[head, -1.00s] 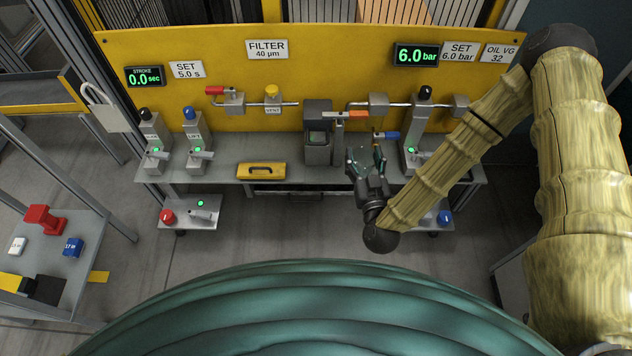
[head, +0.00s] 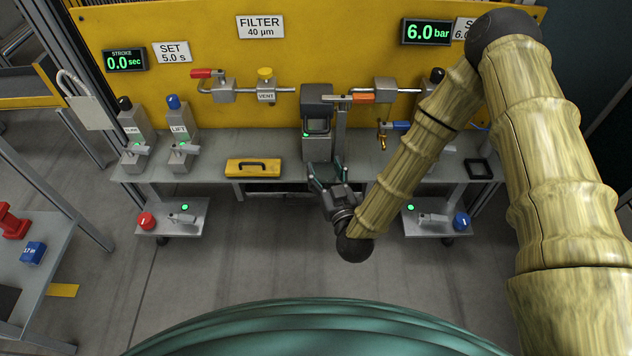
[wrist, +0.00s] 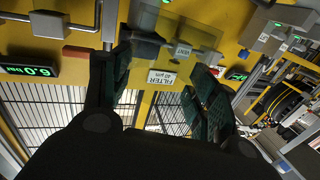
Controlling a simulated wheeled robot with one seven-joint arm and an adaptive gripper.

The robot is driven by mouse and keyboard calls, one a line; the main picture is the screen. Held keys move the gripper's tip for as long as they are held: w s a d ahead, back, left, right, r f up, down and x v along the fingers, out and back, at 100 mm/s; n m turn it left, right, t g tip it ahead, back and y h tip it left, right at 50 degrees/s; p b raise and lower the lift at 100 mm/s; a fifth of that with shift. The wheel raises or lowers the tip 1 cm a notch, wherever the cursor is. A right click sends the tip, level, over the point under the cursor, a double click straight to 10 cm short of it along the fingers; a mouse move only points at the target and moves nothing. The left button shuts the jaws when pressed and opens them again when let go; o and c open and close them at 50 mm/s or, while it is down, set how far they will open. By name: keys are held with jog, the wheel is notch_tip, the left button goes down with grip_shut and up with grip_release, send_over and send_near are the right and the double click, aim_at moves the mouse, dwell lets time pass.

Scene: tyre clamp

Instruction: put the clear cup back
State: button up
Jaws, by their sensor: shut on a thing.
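The clear cup (wrist: 180,38) shows in the wrist view as a see-through, faintly tinted shape between my fingers, with the panel visible through it. My gripper (wrist: 165,75) is shut on it, with dark green finger pads on either side. In the head view my gripper (head: 325,176) is at the front edge of the bench, just below and in front of the dark filter housing (head: 317,110). The cup is hard to make out there. The housing has a lit green light.
A yellow case (head: 253,167) lies on the bench (head: 225,148) left of my gripper. A black square frame (head: 479,169) lies at its right end. A brass tap with a blue handle (head: 399,126) hangs to the right.

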jog(key=w+a+f+n+y+b, duration=0.1)
jog(key=a+f+y+b, duration=0.1)
jog(key=a+f+b, duration=0.6)
jog(key=shift+g, duration=0.3)
jog(key=w+d+f+b, duration=0.1)
jog(key=w+d+b, duration=0.1)
jog(key=w, duration=0.3)
jog(key=w+d+f+b, duration=0.1)
jog(key=w+d+b, duration=0.1)
jog(key=w, duration=0.3)
jog(key=w+d+f+b, duration=0.1)
jog(key=w+d+b, duration=0.1)
jog(key=w+b, duration=0.2)
jog(key=shift+w, duration=0.8)
jog(key=shift+f+b, duration=1.35)
jog(key=shift+f, duration=0.35)
jog(key=shift+f, duration=0.1)
jog(key=o, duration=1.1)
